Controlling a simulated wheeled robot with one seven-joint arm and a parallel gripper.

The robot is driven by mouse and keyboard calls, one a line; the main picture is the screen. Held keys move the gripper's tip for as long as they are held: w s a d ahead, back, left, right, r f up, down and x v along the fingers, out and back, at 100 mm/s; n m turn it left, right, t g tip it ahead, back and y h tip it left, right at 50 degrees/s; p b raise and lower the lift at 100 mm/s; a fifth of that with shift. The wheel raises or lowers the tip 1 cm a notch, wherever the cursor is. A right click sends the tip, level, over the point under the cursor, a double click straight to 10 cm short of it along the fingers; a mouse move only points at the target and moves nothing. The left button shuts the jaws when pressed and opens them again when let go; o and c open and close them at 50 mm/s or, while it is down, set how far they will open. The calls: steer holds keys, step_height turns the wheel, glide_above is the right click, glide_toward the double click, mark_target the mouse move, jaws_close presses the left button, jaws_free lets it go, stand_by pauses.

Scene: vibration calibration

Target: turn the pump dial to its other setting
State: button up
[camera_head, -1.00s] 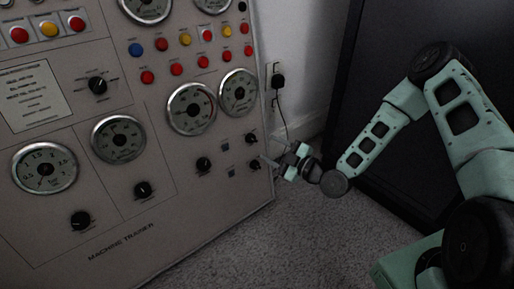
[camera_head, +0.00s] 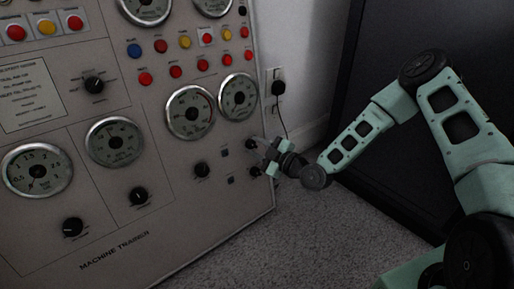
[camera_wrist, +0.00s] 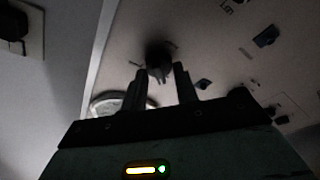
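The machine trainer panel (camera_head: 150,215) carries several black dials; I cannot read which one is labelled pump. My gripper (camera_head: 262,155) is at the panel's right edge, near two small dials. In the wrist view my gripper (camera_wrist: 160,77) is open, with its two dark fingers apart. A black dial (camera_wrist: 158,58) shows just beyond and between the fingertips. It appears to be the upper of the two edge dials (camera_head: 251,144). I cannot tell whether the fingers touch it. Its pointer and label are too dark to read.
A round gauge (camera_head: 238,97) sits above the edge dials, and small blue switches (camera_head: 226,153) lie to their left. A wall socket with a black plug (camera_head: 278,88) and cable is right of the panel. Carpet (camera_head: 300,235) lies below, with a dark screen-like surface (camera_head: 440,45) behind my arm.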

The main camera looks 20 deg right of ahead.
steer(key=shift+m+p, duration=0.3)
steer(key=shift+m, duration=0.1)
steer(key=m+t+p, duration=0.1)
steer(key=m+p, duration=0.1)
steer(key=m, duration=0.1)
steer(key=shift+r+h, duration=0.1)
steer(key=shift+h, duration=0.3)
steer(key=m+h+p, duration=0.1)
steer(key=m+p, duration=0.1)
steer(key=m, duration=0.1)
steer(key=m+t+h+p, duration=0.1)
steer(key=m+p, duration=0.1)
steer(key=m, duration=0.2)
steer(key=shift+s, duration=0.1)
steer(key=m+h+p, duration=0.1)
steer(key=m+p, duration=0.1)
steer(key=m, duration=0.1)
steer(key=m+h+p, duration=0.1)
steer(key=m+p, duration=0.1)
steer(key=m, duration=0.1)
steer(key=shift+m+t, duration=0.3)
steer(key=shift+t, duration=0.1)
steer(key=shift+a+m+h+p, duration=0.1)
steer(key=shift+m+h+p, duration=0.7)
steer(key=shift+m+p, duration=1.1)
steer(key=shift+m+b, duration=0.35)
steer(key=shift+m, duration=0.25)
steer(key=o, duration=1)
steer(key=shift+c, duration=0.2)
